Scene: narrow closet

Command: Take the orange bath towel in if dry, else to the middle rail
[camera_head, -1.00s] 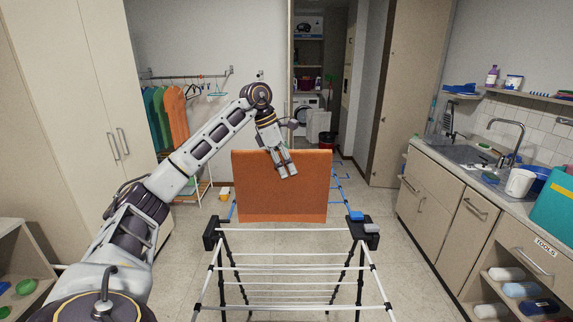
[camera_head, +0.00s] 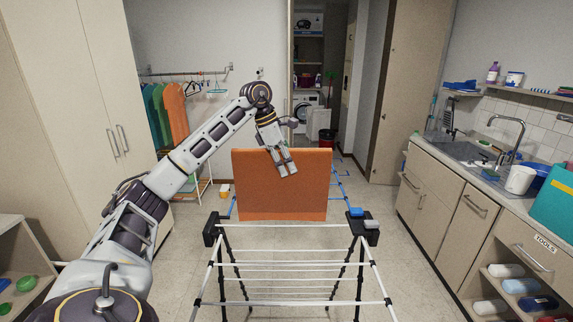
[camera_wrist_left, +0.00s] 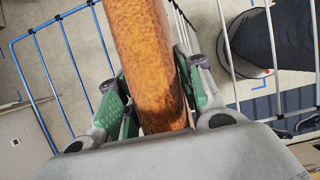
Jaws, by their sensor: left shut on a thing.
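The orange bath towel (camera_head: 285,192) hangs as a flat upright panel at the far end of the drying rack (camera_head: 290,226). My left gripper (camera_head: 284,171) reaches over from the left and its fingers lie at the towel's upper middle. In the left wrist view the towel (camera_wrist_left: 152,65) runs between the two green-padded fingers (camera_wrist_left: 155,105), which are shut on it. The towel's surface looks mottled, darker and lighter orange, in the wrist view. The rack's white rails are bare in front of the towel. My right gripper is not in view.
A blue wire frame (camera_head: 341,184) shows behind the towel. Blue and grey pieces (camera_head: 363,213) sit on the rack's right corner. A counter with a sink (camera_head: 470,150) lines the right side. Hanging clothes (camera_head: 172,115) are at the back left. Floor beside the rack is clear.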

